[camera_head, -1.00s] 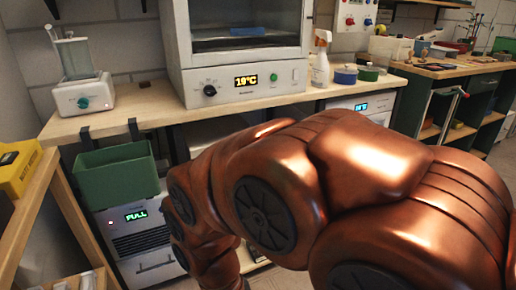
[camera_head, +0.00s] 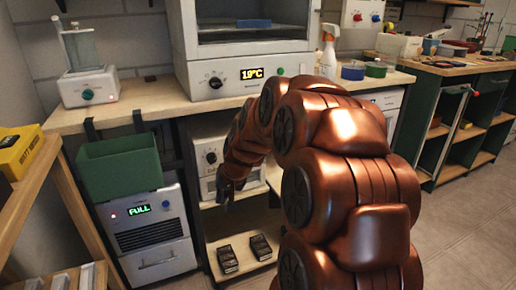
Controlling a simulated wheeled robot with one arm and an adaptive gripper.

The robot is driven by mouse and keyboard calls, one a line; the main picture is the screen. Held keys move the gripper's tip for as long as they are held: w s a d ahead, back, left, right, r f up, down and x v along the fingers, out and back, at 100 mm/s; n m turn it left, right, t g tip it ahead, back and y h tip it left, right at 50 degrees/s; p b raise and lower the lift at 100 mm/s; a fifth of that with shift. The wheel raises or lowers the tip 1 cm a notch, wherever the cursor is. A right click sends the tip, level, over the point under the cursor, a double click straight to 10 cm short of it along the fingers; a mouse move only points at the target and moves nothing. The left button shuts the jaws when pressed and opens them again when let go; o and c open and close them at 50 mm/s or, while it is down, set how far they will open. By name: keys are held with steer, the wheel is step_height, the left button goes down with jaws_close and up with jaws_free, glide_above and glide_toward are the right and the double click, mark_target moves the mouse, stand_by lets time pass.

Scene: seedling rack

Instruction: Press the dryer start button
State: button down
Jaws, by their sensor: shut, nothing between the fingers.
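My gripper (camera_head: 231,188) is low, below the bench top, in front of a white appliance on the shelf. Its fingers are small, dark and shut, with nothing seen between them. A white cabinet (camera_head: 204,67) with a glass door stands on the bench, with a black knob, a lit 19°C display (camera_head: 252,75) and a small green button (camera_head: 281,71) on its front. Lower left, a grey unit (camera_head: 150,232) shows FULL on its display (camera_head: 139,209), with a small red light beside it. No label tells me which appliance is the dryer. The gripper touches none of their buttons.
A green bin (camera_head: 119,170) hangs at the bench front above the grey unit. The shelf appliance (camera_head: 205,150) is partly hidden by my arm. Two dark objects (camera_head: 243,252) lie on the lower shelf. A spray bottle (camera_head: 329,55) stands right of the cabinet. Open floor lies right.

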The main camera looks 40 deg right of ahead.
steer(key=w+d+m+t+h, duration=0.1)
steer(key=d+m+h, duration=0.1)
steer(key=d, duration=1)
steer(key=w+d+r+m+t+h+b, duration=0.1)
steer(key=w+d+m+h, duration=0.1)
steer(key=d, duration=0.9)
steer(key=shift+d+m+t, duration=0.35)
steer(key=shift+m+t, duration=0.05)
steer(key=shift+m, duration=0.2)
steer(key=shift+w, duration=0.2)
steer(key=w+d+p, duration=0.2)
steer(key=w, duration=0.6)
steer(key=shift+d, duration=0.4)
steer(key=shift+w, duration=0.15)
steer(key=shift+w+d+p, duration=0.15)
steer(key=shift+w+p, duration=0.1)
steer(key=shift+p, duration=0.2)
